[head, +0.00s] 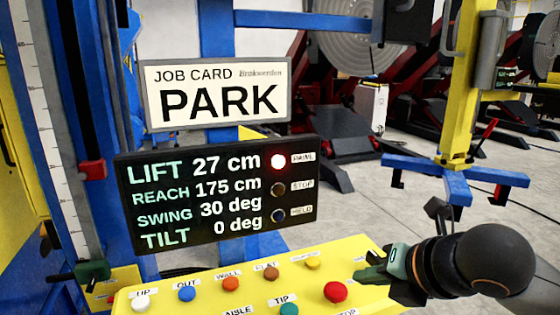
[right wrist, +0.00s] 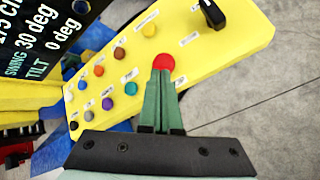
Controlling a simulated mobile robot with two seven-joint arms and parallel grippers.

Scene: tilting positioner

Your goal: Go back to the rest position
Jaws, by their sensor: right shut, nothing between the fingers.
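My right gripper (head: 368,273) comes in from the right over the yellow button panel (head: 215,285). Its green fingers are closed together and empty. In the right wrist view the fingertips (right wrist: 163,76) overlap the near edge of the red button (right wrist: 164,62); I cannot tell if they touch it. In the head view the red button (head: 336,291) sits just left of and below the fingers. The job card (head: 215,93) reads PARK. The display (head: 216,192) reads lift 27 cm, reach 175 cm, swing 30 deg, tilt 0 deg.
The panel's other buttons include a white UP button (head: 141,301) and a blue OUT button (head: 187,292). The top lamp (head: 278,161) glows red; the two below are dark. A yellow post with blue feet (head: 455,175) stands at right. Grey floor lies open beyond the panel.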

